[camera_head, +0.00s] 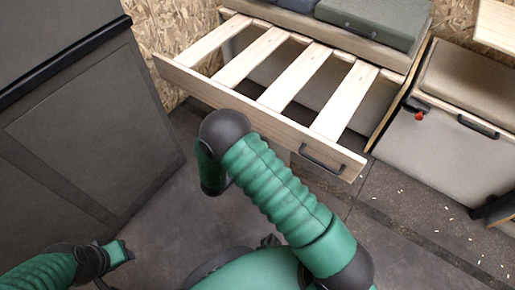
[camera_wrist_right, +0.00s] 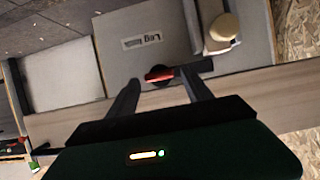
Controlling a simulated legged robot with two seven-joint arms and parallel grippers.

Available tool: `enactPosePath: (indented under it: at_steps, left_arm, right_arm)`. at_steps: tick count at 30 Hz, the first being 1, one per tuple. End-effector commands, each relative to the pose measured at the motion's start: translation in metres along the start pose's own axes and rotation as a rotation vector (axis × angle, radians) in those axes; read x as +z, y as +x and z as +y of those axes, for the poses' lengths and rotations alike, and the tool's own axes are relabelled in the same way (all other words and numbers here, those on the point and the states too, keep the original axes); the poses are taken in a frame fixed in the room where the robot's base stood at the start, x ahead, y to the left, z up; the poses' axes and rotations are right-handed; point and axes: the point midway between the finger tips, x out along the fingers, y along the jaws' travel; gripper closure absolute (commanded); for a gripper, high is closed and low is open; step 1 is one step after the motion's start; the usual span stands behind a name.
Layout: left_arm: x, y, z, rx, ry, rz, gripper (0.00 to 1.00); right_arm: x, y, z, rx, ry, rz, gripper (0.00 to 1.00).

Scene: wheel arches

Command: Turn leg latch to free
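The leg latch (camera_wrist_right: 160,73) shows in the right wrist view as a red handle on a dark round base, on a light grey panel. A label (camera_wrist_right: 142,41) starting with "Leg" is beside it. My right gripper (camera_wrist_right: 160,82) is open, with one dark finger on each side of the red handle; I cannot tell whether either touches it. In the head view my right arm bends over the slatted frame's front and its gripper is hidden. My left gripper (camera_head: 117,253) is at the lower left, mostly cut off, its fingers unclear.
A wooden slatted frame (camera_head: 245,108) with a black handle (camera_head: 321,160) stands pulled out below cushions (camera_head: 375,20). A grey cabinet (camera_head: 95,130) is on the left. A white box (camera_head: 445,150) with a small red knob (camera_head: 419,116) is on the right. Dark floor lies between.

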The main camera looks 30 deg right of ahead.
Motion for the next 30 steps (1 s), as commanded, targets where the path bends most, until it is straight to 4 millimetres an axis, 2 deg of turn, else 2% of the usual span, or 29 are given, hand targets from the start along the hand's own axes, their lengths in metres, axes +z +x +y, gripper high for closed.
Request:
enactPosePath:
  at_steps: [1,12,13,30]
  left_arm:
    - [0.0,0.0,0.0,0.0,0.0,0.0,0.64]
    - [0.0,0.0,0.0,0.0,0.0,0.0,0.64]
    - [0.0,0.0,0.0,0.0,0.0,0.0,0.64]
    - [-0.0005,-0.0023,0.0,0.0,0.0,0.0,0.64]
  right_arm:
    - [0.0001,-0.0001,0.0,0.0,0.0,0.0,0.49]
    - [0.0004,-0.0002,0.0001,0.0,0.0,0.0,0.98]
    - [0.0004,-0.0002,0.0,0.0,0.0,0.0,1.0]
    - [-0.001,0.0019,-0.0062,-0.018,0.045,0.0,1.0]
